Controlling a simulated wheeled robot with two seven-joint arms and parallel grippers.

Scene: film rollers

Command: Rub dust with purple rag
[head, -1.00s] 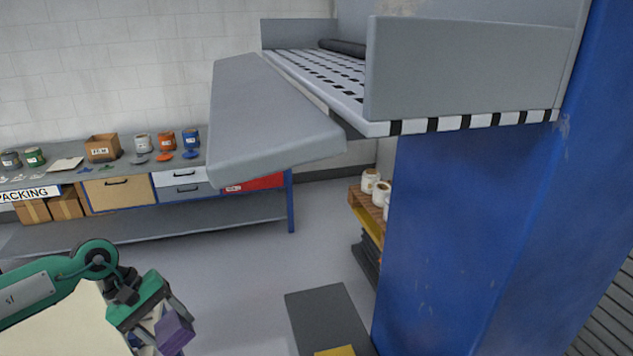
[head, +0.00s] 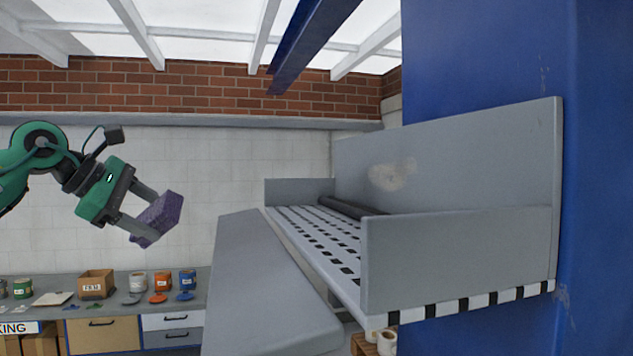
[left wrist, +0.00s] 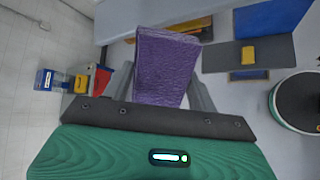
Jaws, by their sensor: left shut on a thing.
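My left gripper (head: 141,215) is raised in front of the white wall and shut on the purple rag (head: 161,215). The rag also shows between the fingers in the left wrist view (left wrist: 167,65). A pale beige dust patch (head: 392,176) marks the grey back panel (head: 450,160) of the machine, well to the right of the gripper. The rag is apart from the panel. My right gripper is in neither current view.
A grey slatted bed (head: 315,235) with a dark roller (head: 345,207) lies below the panel. A grey side plate (head: 460,260) and a blue column (head: 590,180) stand at the right. A bench (head: 230,285) with paint tins is behind.

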